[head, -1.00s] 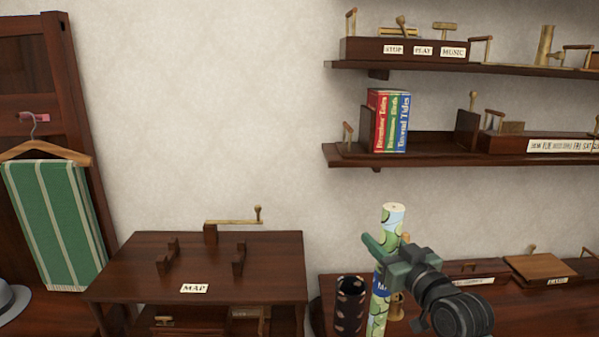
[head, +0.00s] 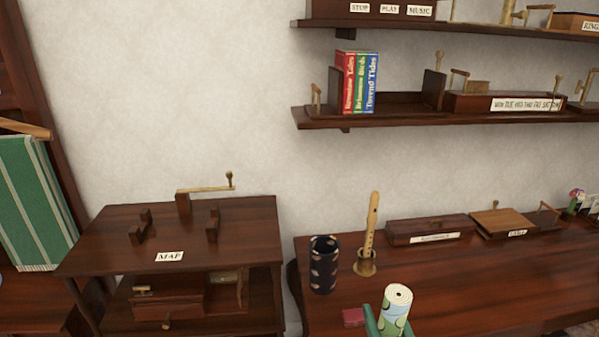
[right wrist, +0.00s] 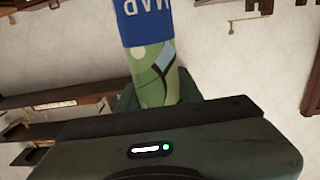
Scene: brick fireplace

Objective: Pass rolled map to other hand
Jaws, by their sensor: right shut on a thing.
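The rolled map (head: 396,306) is a pale green and cream tube at the bottom edge of the head view, its open end up and tilted slightly. My right gripper (head: 388,326) is shut around it; only its green finger parts show and the rest is below the frame. In the right wrist view the map (right wrist: 158,75) rises from the green fingers of my right gripper (right wrist: 158,100), with a blue band lettered MAP on it. My left gripper is in no view.
A desk below holds a dark patterned cup (head: 324,264), a flute in a brass stand (head: 366,262) and wooden boxes (head: 428,230). A side table (head: 100,222) with a MAP label and two cradles stands at the left. Shelves (head: 450,122) hang above.

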